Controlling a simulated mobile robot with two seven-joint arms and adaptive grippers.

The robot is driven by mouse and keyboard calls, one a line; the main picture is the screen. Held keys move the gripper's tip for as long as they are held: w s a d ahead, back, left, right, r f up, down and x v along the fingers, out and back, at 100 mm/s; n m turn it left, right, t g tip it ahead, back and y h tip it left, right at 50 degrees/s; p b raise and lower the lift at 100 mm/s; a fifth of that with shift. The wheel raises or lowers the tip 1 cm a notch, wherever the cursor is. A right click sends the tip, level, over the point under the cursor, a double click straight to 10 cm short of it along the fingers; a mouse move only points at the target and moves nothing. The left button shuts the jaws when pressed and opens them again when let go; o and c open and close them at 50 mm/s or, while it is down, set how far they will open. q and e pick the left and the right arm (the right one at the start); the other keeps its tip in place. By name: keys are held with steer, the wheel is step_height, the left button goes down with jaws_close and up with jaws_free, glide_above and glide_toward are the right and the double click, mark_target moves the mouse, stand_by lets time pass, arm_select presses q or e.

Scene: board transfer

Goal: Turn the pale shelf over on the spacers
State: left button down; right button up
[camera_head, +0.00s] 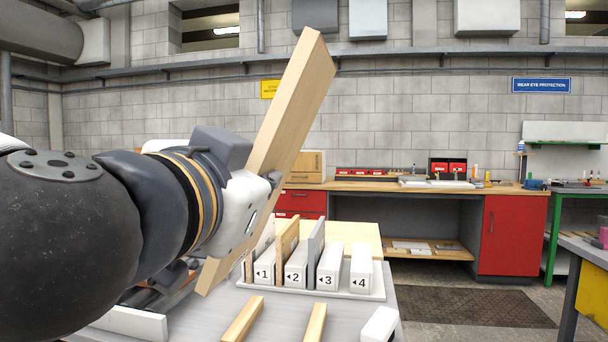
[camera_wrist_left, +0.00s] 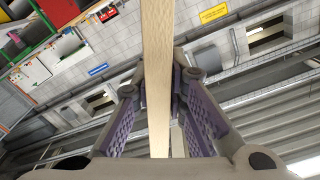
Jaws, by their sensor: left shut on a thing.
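The pale shelf (camera_head: 294,105) is a long light-wood board held up in the air, steeply tilted, its top end leaning right. My left gripper (camera_head: 268,184) is shut on it around the lower middle. In the left wrist view the shelf (camera_wrist_left: 157,50) runs up between the two purple-padded fingers (camera_wrist_left: 160,88). Two pale wooden spacers lie apart on the grey table, a left one (camera_head: 243,319) and a right one (camera_head: 315,323). The shelf is clear of both. My right gripper is not in view.
A white rack (camera_head: 330,288) with blocks numbered 1 to 4 stands behind the spacers. A brown board (camera_head: 287,243) and a grey board (camera_head: 316,248) stand upright in it. A white block (camera_head: 379,325) sits at the table's right edge. A red-fronted workbench (camera_head: 510,235) is farther back.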

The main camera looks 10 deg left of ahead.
arm_select(q)
steer(key=m, duration=0.7)
steer(key=shift+r, duration=0.1)
steer(key=m, duration=0.6)
